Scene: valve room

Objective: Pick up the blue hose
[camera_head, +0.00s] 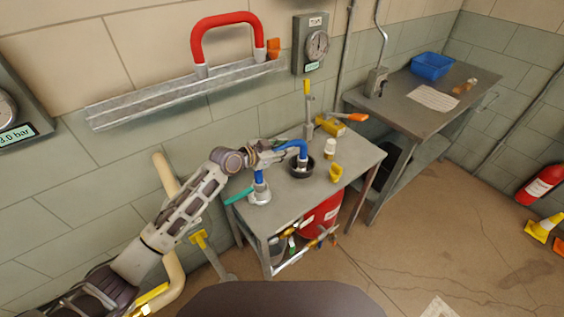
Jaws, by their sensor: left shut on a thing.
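The blue hose (297,144) is an arch over the small grey table, with its middle hidden behind my left gripper (272,153). Its left leg comes down at a silver round fitting (260,195). Its right leg ends in a silver coupling above or in a black ring (301,169); I cannot tell whether the ends touch. My left gripper is shut on the top of the blue hose, its arm reaching in from the lower left. My right gripper is not in view.
The grey table (285,205) also holds a white bottle (330,148), a yellow piece (336,172) and a teal tool (238,196). A beige pipe (168,272) stands left. A second table (405,106) carries a blue bin (432,66).

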